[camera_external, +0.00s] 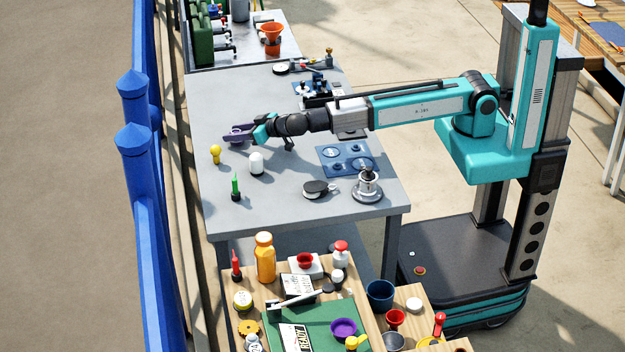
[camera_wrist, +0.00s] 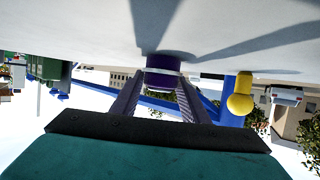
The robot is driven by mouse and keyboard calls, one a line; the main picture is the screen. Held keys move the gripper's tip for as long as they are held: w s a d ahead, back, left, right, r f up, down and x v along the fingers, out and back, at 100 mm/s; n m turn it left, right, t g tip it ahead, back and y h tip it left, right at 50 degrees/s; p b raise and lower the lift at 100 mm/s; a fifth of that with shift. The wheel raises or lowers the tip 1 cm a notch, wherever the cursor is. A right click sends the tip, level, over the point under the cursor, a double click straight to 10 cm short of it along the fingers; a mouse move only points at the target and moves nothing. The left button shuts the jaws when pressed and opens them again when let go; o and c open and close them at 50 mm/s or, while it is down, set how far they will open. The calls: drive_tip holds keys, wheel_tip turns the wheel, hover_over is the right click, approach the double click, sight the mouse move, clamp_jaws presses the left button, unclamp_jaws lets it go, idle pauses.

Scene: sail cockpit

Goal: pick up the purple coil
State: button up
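The purple coil (camera_wrist: 163,72) shows in the camera_wrist view as a short dark purple cylinder with a pale band, just beyond and between the fingertips of my gripper (camera_wrist: 162,92). That view is upside down, with the grey tabletop along its top. In the camera_external view my gripper (camera_external: 236,134) is low over the far left part of the grey table, its fingers stretched to the left and apart. The coil is hard to tell from the purplish fingers there. Whether the fingers press on the coil cannot be made out.
A yellow bulb-shaped thing (camera_external: 215,153), a white cylinder (camera_external: 257,163) and a green-topped bottle (camera_external: 236,187) stand near my gripper, on its front side. A blue railing (camera_external: 141,200) runs beyond the table's left edge.

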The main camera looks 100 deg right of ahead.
drive_tip(key=c, duration=0.8)
drive_tip(key=shift+o, duration=0.2)
drive_tip(key=shift+r, duration=0.2)
drive_tip(key=shift+r+b, duration=0.4)
drive_tip(key=shift+r, duration=0.7)
drive_tip(key=s, duration=0.2)
drive_tip(key=s+r+b, duration=0.1)
drive_tip(key=s, duration=0.2)
drive_tip(key=s+a+b, duration=0.1)
drive_tip(key=s, duration=0.2)
drive_tip(key=shift+s+a+r, duration=0.1)
drive_tip(key=shift+r, duration=0.2)
drive_tip(key=shift+f+b, duration=0.1)
drive_tip(key=shift+b, duration=0.7)
drive_tip(key=shift+s+b, duration=0.15)
drive_tip(key=shift+b, duration=0.7)
drive_tip(key=s+b, duration=0.1)
drive_tip(key=b, duration=0.2)
drive_tip(key=shift+a, duration=0.1)
